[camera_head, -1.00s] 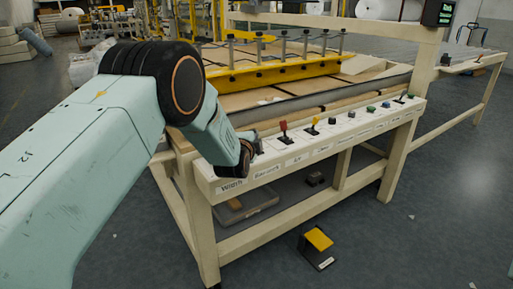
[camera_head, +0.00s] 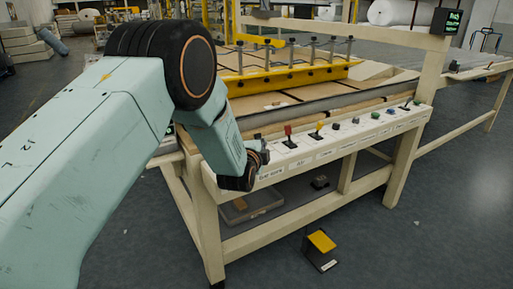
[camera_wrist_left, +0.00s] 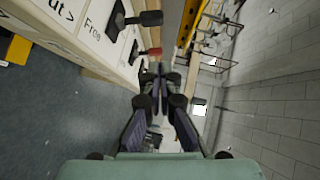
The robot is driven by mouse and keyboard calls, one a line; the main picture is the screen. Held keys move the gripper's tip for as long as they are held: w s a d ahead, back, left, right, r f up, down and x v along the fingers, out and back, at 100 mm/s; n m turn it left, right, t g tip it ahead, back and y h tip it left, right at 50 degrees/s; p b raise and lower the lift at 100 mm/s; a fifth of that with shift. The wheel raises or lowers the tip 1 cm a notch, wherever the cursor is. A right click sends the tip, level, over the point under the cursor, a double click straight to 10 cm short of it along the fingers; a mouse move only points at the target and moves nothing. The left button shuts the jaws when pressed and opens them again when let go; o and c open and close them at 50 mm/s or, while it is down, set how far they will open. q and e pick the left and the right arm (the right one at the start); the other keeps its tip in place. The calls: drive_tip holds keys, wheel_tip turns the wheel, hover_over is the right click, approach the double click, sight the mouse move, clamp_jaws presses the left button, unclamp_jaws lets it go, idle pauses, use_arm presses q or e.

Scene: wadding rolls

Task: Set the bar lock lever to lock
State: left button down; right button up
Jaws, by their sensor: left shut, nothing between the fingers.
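The cream control panel (camera_head: 338,149) runs along the bench front, with levers and small labels. A label that seems to read Bar lock (camera_head: 270,175) is just right of my left gripper. Which lever belongs to it is hard to tell; the spot above it is partly covered by my left gripper (camera_head: 264,153). A red-knobbed lever (camera_head: 288,132) and a yellow-knobbed lever (camera_head: 319,128) stand further right. In the left wrist view, my closed fingers (camera_wrist_left: 158,72) point toward a red knob (camera_wrist_left: 153,52); contact is unclear. My right gripper is not in view.
A yellow bar (camera_head: 285,76) with several upright posts lies across the bench top. A black and yellow foot pedal (camera_head: 320,246) is on the floor before the bench. A green-lettered display (camera_head: 454,21) is at upper right. Floor in front is mostly clear.

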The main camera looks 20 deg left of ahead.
use_arm(q)
drive_tip(key=s, duration=0.2)
drive_tip(key=s+r+p, duration=0.1)
drive_tip(key=s, duration=0.2)
drive_tip(key=shift+s+d, duration=0.1)
drive_tip(key=shift+d, duration=0.1)
drive_tip(key=shift+r, duration=0.1)
